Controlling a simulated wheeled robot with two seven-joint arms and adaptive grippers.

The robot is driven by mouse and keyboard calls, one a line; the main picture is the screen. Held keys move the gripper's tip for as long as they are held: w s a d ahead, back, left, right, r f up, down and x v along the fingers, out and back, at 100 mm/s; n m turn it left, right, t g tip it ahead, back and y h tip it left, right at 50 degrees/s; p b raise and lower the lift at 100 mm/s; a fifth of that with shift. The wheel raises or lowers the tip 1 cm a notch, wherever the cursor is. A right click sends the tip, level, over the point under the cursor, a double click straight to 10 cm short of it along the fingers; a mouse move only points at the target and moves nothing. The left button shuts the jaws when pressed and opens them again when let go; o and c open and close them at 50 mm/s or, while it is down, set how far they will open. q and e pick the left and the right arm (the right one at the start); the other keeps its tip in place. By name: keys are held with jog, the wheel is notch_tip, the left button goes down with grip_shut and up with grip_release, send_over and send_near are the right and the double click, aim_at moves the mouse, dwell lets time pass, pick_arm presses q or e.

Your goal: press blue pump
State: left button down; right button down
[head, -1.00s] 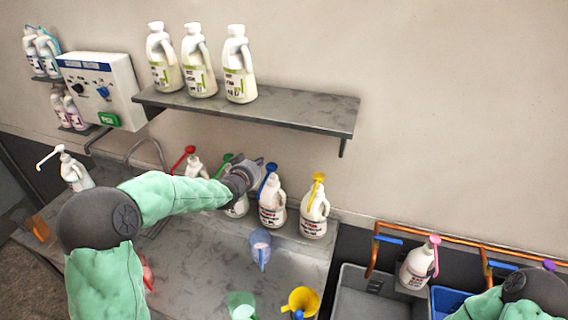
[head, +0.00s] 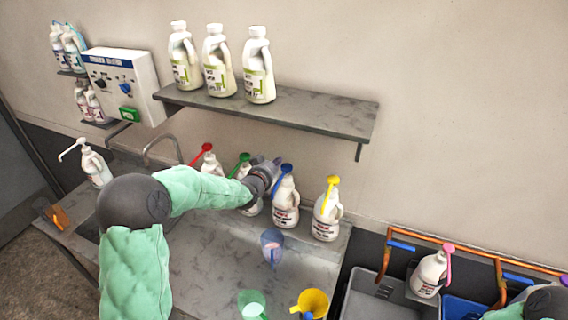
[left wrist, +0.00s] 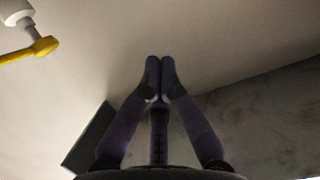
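The blue pump (head: 284,173) tops a white bottle (head: 286,207) on the grey counter, between the green-pump and yellow-pump bottles. My left gripper (head: 274,168) is just left of the blue pump head, at about its height; I cannot tell if they touch. In the left wrist view its two fingers (left wrist: 160,64) are together with nothing between them. The blue pump does not show there; a yellow pump (left wrist: 30,49) is at the upper left. Part of my right arm shows at the bottom right of the head view, its gripper out of view.
A yellow-pump bottle (head: 327,214) stands close right; green (head: 238,165) and red (head: 201,154) pumps stand left. A shelf (head: 320,118) with white bottles overhangs behind. A blue translucent cup (head: 272,243), green cup (head: 252,303) and yellow funnel (head: 312,301) occupy the counter front.

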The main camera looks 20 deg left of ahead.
pick_arm(q)
jog(key=p, duration=0.2)
send_over(285, 170)
jog(key=shift+s+a+f, duration=0.1)
jog(key=shift+a+f, duration=0.05)
jog(key=shift+f, duration=0.65)
notch_tip(285, 170, down, 3)
jog(key=shift+f+p, duration=0.1)
jog(key=shift+p, duration=0.45)
jog(key=shift+f, duration=0.45)
notch_tip(285, 170, down, 3)
jog(key=b, duration=0.4)
jog(key=shift+s+f, duration=0.1)
jog(key=shift+f, duration=0.05)
